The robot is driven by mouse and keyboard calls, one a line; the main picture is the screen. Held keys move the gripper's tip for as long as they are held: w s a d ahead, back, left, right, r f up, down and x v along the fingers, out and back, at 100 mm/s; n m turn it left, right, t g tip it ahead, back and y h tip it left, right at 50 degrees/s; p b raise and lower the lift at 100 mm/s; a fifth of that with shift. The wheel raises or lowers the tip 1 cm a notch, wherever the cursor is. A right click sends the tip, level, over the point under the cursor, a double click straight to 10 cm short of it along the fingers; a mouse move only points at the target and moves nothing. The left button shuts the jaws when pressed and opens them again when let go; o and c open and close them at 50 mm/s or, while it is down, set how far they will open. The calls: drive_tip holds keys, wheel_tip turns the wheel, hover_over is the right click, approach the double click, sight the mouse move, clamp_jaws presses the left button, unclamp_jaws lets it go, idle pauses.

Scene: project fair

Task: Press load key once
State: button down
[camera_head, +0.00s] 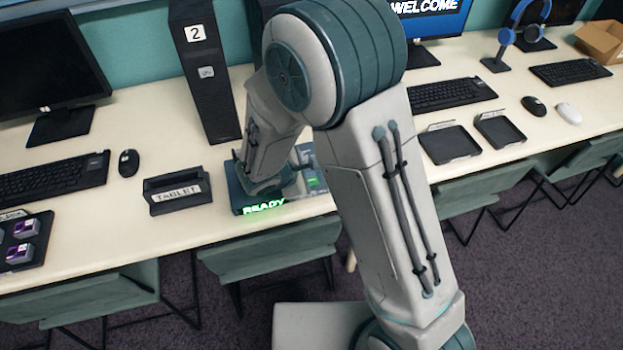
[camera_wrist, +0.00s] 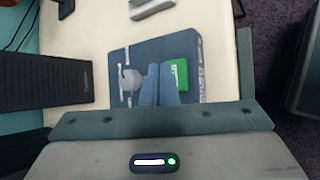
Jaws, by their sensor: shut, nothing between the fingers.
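A flat blue-teal device (camera_head: 240,199) stands near the front edge of the table, with a glowing green READY sign (camera_head: 264,207) on its front. Its top also shows in the wrist view (camera_wrist: 119,65), with a round grey part (camera_wrist: 131,79) and a green key (camera_wrist: 181,72). The key's lettering is partly covered and I cannot read it. It also shows in the head view (camera_head: 314,183). My gripper (camera_wrist: 160,70) is shut and empty over the device, its fingers right beside the green key in the picture. I cannot tell whether they touch anything. My arm hides part of the device in the head view.
A black computer tower (camera_head: 207,80) marked 2 stands behind the device. A black TABLET holder (camera_head: 177,192) is to its left. Two black trays (camera_head: 450,144) lie to the right. Teal chairs (camera_head: 275,250) stand below the table's front edge.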

drive_tip(key=shift+f, duration=0.15)
drive_tip(key=shift+f+b, duration=0.35)
drive_tip(key=shift+b, duration=0.4)
drive_tip(key=shift+f+b, duration=0.35)
drive_tip(key=shift+b, duration=0.15)
idle(0.5)
idle(0.4)
drive_tip(key=shift+r+p, duration=0.45)
drive_tip(key=shift+r, duration=0.4)
drive_tip(key=shift+r+p, duration=1.7)
drive_tip(key=shift+r, duration=0.85)
